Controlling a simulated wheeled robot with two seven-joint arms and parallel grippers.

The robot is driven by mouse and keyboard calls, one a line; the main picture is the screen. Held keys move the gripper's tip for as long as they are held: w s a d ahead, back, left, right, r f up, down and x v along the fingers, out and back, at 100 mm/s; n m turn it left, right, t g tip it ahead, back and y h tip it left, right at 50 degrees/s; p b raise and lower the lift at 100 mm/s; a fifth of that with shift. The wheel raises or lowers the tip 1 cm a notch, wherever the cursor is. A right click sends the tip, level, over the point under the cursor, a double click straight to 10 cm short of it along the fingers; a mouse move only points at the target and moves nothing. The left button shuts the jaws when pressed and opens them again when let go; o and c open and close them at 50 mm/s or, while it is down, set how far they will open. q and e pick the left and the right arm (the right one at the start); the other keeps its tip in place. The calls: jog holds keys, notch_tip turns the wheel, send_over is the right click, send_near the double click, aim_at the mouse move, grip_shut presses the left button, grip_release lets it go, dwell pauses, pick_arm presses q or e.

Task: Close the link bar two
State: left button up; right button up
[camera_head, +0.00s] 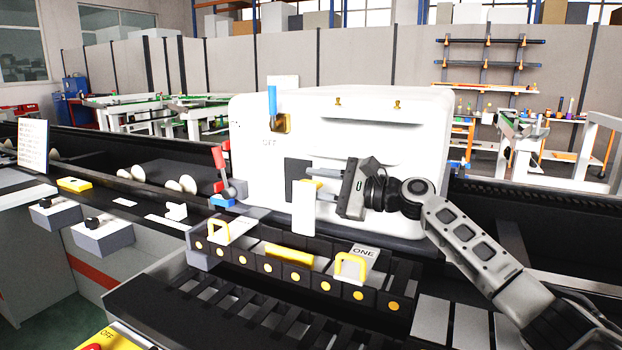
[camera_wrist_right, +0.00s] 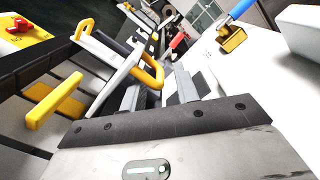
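Two other bars with yellow handles lie flat, one at the left (camera_head: 218,231) and one beside the label ONE (camera_head: 351,267). My left gripper is out of view.
The white machine housing (camera_head: 400,150) rises behind the bars, with a blue-handled lever (camera_head: 272,101) and a red-handled lever (camera_head: 219,157) on its left. A black slotted rack (camera_head: 240,312) lies in front. A yellow OFF box (camera_head: 105,341) is at the lower left.

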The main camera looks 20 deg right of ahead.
jog(key=shift+w+a, duration=0.5)
jog(key=shift+w, duration=0.05)
grip_shut()
jog(key=shift+r, duration=0.15)
